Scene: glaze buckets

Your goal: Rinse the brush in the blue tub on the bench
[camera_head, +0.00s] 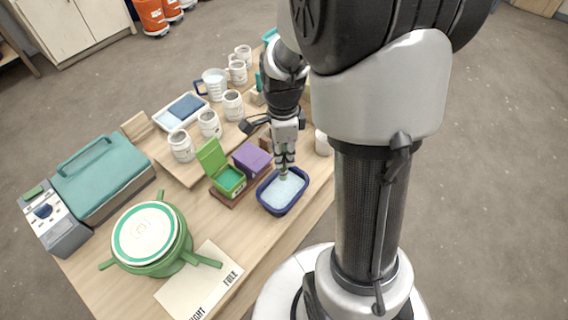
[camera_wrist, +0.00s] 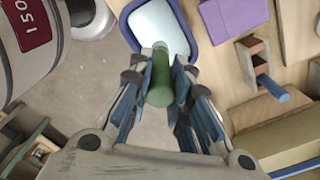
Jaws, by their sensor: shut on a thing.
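The blue tub (camera_head: 290,209) stands on the wooden bench near its right edge and holds pale liquid. My gripper (camera_head: 284,160) is above the tub, pointing down. In the wrist view my gripper (camera_wrist: 160,88) is shut on the green handle of the brush (camera_wrist: 159,78). The tub (camera_wrist: 187,24) shows beyond the handle in that view. The brush's lower end is hard to make out, so I cannot tell whether it touches the liquid.
A purple block (camera_head: 252,158) and an open green box (camera_head: 228,181) stand left of the tub. Several white mugs (camera_head: 182,146) stand farther back. A green lidded pot (camera_head: 150,240) and a teal case (camera_head: 102,178) occupy the left side. Bare bench lies in front of the tub.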

